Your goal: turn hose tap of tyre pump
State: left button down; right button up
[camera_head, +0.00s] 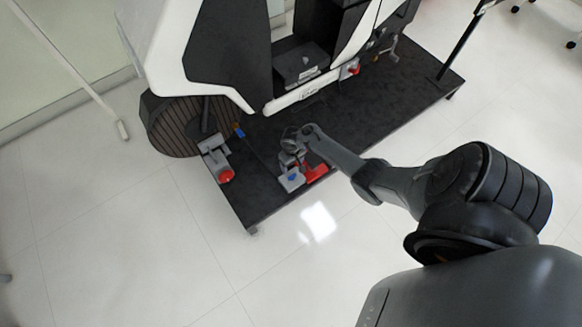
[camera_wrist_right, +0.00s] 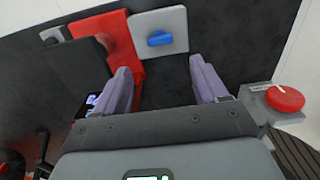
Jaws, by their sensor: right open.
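A red unit with a grey block, which looks like the tyre pump (camera_head: 316,173), sits near the front edge of the dark platform. It also shows at the top of the right wrist view (camera_wrist_right: 108,36). A small blue tap (camera_wrist_right: 160,39) lies across the face of the grey block (camera_wrist_right: 171,20); it shows as a blue spot in the head view (camera_head: 292,177). My right gripper (camera_head: 291,146) is above and just behind the block. Its two fingers (camera_wrist_right: 160,68) are open, with the tap beyond the gap and apart from both. My left gripper is not in view.
A grey fixture with a red knob (camera_head: 226,176) stands at the platform's left end, also right in the wrist view (camera_wrist_right: 285,98). A ribbed dark wheel (camera_head: 170,125) and the white-and-black chassis (camera_head: 215,45) rise behind. The pale floor in front is clear.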

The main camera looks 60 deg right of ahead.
aim_at(292, 176)
notch_tip(292, 176, down, 10)
jog(key=b, duration=0.7)
jog(key=shift+s, duration=0.1)
jog(key=c, duration=1.1)
jog(key=shift+o, duration=0.2)
